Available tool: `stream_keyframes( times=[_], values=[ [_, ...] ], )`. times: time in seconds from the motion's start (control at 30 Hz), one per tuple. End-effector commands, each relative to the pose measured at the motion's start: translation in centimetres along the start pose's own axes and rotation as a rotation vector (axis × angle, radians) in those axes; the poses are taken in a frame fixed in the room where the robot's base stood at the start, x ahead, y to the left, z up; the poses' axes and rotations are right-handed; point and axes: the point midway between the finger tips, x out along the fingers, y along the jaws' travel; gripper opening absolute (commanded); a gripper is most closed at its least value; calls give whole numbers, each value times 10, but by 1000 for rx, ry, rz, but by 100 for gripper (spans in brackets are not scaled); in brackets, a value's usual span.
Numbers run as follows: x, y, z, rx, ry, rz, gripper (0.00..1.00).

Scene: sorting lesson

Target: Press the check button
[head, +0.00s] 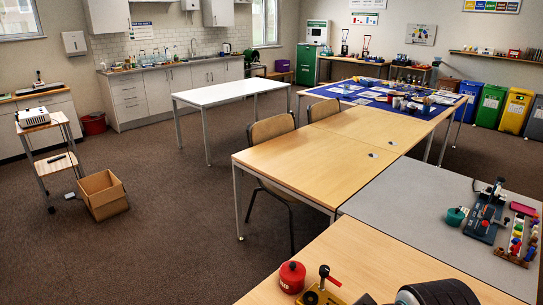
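I cannot make out a check button for certain in the head view. A green and white cabinet-like machine (309,65) stands against the back wall, with a small panel on its upper part. It is too far and small to tell whether it bears a button. A rounded red object with a knob on top (291,278) sits on the nearest wooden table, and its kind is unclear. My gripper is not in view.
Wooden tables (300,165) and a grey-topped table (410,215) with devices run along the right. Two chairs (270,130) stand at their left side. A cardboard box (103,195) and a trolley (47,152) stand at left. The carpet between is clear.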

Motion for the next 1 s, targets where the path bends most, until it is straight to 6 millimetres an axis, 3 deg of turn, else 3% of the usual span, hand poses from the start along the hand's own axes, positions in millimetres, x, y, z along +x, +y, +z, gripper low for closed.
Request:
stream_keyframes(
  times=[0.5, 1.0],
  values=[
    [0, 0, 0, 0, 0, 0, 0],
    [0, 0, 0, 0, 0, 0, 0]
  ],
)
